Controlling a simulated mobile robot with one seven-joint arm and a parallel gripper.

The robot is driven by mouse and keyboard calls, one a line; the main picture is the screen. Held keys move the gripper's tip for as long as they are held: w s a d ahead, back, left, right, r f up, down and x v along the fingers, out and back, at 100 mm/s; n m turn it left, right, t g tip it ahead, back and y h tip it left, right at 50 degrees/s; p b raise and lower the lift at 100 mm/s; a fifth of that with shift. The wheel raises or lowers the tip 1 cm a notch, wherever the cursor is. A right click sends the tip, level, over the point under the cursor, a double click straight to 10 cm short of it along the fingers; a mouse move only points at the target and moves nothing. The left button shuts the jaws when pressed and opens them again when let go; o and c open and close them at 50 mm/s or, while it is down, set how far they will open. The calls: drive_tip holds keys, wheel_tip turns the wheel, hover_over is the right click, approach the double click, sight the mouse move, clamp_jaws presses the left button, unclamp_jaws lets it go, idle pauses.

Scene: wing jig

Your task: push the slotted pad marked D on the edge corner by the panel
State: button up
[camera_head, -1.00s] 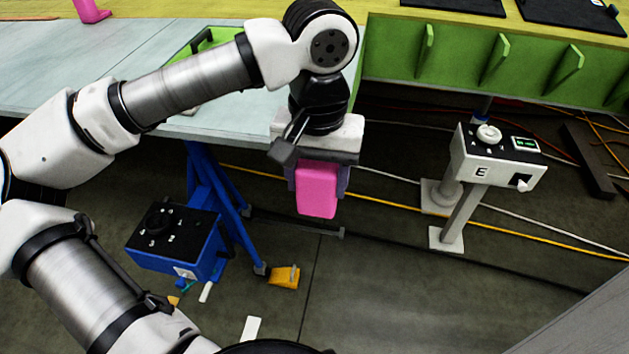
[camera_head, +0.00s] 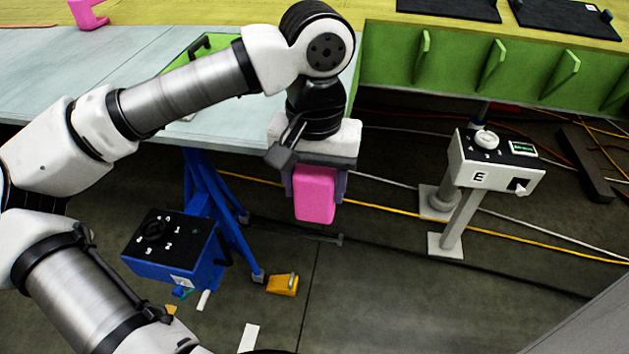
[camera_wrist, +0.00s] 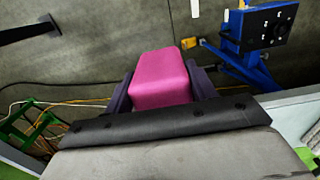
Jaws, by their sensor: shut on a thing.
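My gripper (camera_head: 315,185) points down in front of the corner of the pale table and is shut on a pink block (camera_head: 315,195). The block also shows between the two dark fingers in the wrist view (camera_wrist: 160,80). Its visible faces are plain; I see no slot and no letter D on it. The pale table top (camera_head: 60,70) reaches to the gripper's left and behind it, and looks like the panel, though I cannot be sure. The edge corner near the gripper is partly hidden by my arm. The held block hangs apart from the table, over the floor.
A blue stand with a dial box (camera_head: 170,245) is below the table at left. A grey post with a white box marked E (camera_head: 495,165) stands at right. A green-sided yellow bench (camera_head: 460,65) runs behind. A yellow wedge (camera_head: 283,284) and cables lie on the floor.

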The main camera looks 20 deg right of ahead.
drive_tip(key=shift+w+d+b, duration=0.2)
drive_tip(key=shift+b, duration=0.15)
idle(0.6)
drive_tip(key=shift+w+d+f+b, duration=0.15)
drive_tip(key=shift+w+d, duration=0.35)
drive_tip(key=shift+w, duration=0.25)
drive_tip(key=shift+w+d+b, duration=0.15)
drive_tip(key=shift+w+d, duration=0.35)
drive_tip(key=shift+w, duration=0.3)
drive_tip(key=shift+w+d+f+b, duration=0.15)
drive_tip(key=shift+w+d, duration=0.35)
drive_tip(key=shift+w, duration=0.25)
drive_tip(key=o, duration=1.1)
drive_tip(key=shift+c, duration=0.2)
drive_tip(key=shift+r, duration=0.15)
wheel_tip(320, 180, up, 14)
drive_tip(key=shift+w+d+b, duration=0.15)
drive_tip(key=shift+w+b, duration=0.05)
drive_tip(key=shift+b, duration=0.15)
drive_tip(key=shift+f, duration=0.2)
